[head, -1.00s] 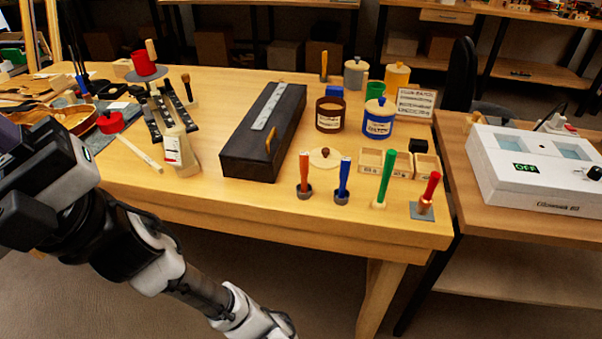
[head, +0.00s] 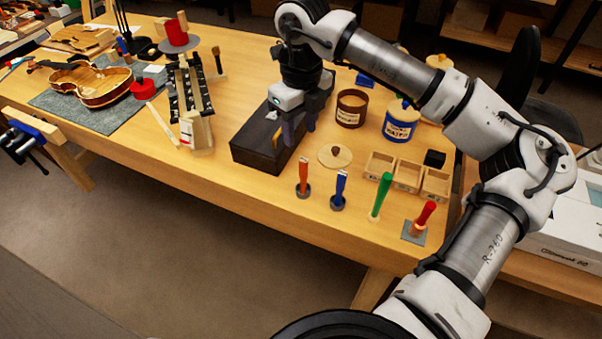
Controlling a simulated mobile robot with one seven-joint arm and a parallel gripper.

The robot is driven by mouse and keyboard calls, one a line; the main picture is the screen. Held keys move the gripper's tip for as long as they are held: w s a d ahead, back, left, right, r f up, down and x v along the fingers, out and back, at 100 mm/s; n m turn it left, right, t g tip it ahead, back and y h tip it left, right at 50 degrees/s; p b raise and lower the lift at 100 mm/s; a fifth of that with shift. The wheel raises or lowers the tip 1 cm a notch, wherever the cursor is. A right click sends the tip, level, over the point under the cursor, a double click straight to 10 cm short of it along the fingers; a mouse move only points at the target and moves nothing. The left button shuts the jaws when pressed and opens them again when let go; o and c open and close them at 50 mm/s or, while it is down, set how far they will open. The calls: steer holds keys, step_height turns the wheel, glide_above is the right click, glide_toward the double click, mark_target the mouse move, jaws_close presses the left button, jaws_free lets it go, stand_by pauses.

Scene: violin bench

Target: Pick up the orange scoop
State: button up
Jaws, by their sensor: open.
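The orange scoop (head: 303,178) stands upright near the front edge of the bench, with an orange handle above a dark round base. A similar blue-handled one (head: 340,190) stands just right of it. My gripper (head: 300,136) is open and points down over the long dark box (head: 255,150), behind the orange scoop and apart from it. Nothing shows between the fingers. My gripper and arm hide part of the box and of the bench behind it.
A round wooden lid (head: 330,157) lies just behind the scoops. A green-handled tool (head: 381,195), a red-handled tool (head: 424,218) and small wooden trays (head: 407,176) stand to the right. A brown jar (head: 350,110) and a blue jar (head: 399,122) are behind. Bench front left of the scoop is clear.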

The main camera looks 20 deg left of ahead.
mark_target(303, 162)
steer(key=f, duration=0.2)
steer(key=f+p, duration=0.1)
steer(key=f, duration=0.2)
steer(key=f+p, duration=0.1)
steer(key=f, duration=0.2)
steer(key=shift+w+d+f, duration=0.15)
steer(key=shift+d, duration=0.1)
steer(key=shift+w+f+p, duration=0.15)
steer(key=shift+f+p, duration=0.5)
steer(key=shift+f, duration=0.7)
steer(key=shift+w+f+p, duration=0.15)
steer(key=shift+f+p, duration=0.45)
steer(key=shift+f, duration=0.7)
steer(key=shift+c, duration=0.4)
jaws_close()
